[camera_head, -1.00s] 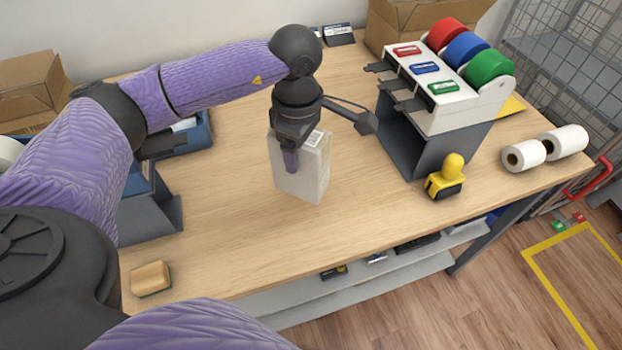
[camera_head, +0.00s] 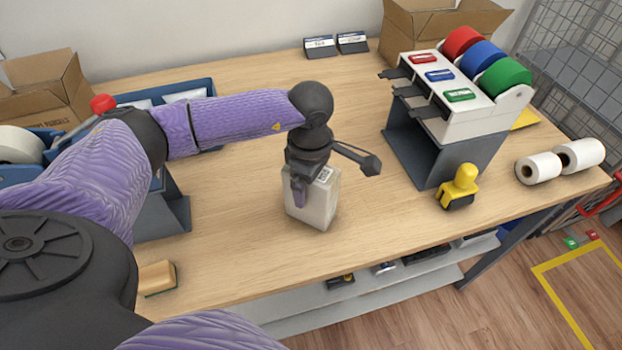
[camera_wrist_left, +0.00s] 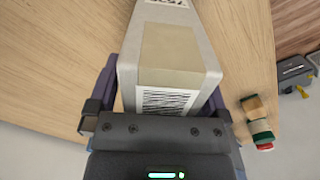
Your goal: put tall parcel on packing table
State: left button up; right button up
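The tall parcel (camera_head: 318,205) is a pale grey upright box with a label on its top, near the middle of the packing table (camera_head: 235,235). My left gripper (camera_head: 300,190) points down over it and is shut on its upper part. In the left wrist view the parcel (camera_wrist_left: 170,60), with brown tape and a barcode, sits between the two purple fingers (camera_wrist_left: 160,92). I cannot tell whether its base touches the wooden top. My right gripper is not in view.
A yellow-handled stamp (camera_head: 459,187) and a tape dispenser (camera_head: 450,110) with red, blue and green rolls stand to the right. White rolls (camera_head: 560,161) lie at the right edge. A sponge (camera_head: 157,278) lies front left. Cardboard boxes stand behind. Bare wood surrounds the parcel.

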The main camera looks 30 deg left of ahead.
pick_arm(q)
notch_tip(320, 180, up, 12)
jog(key=shift+r+p, duration=0.1)
jog(key=shift+p, duration=0.75)
jog(key=shift+r, duration=0.1)
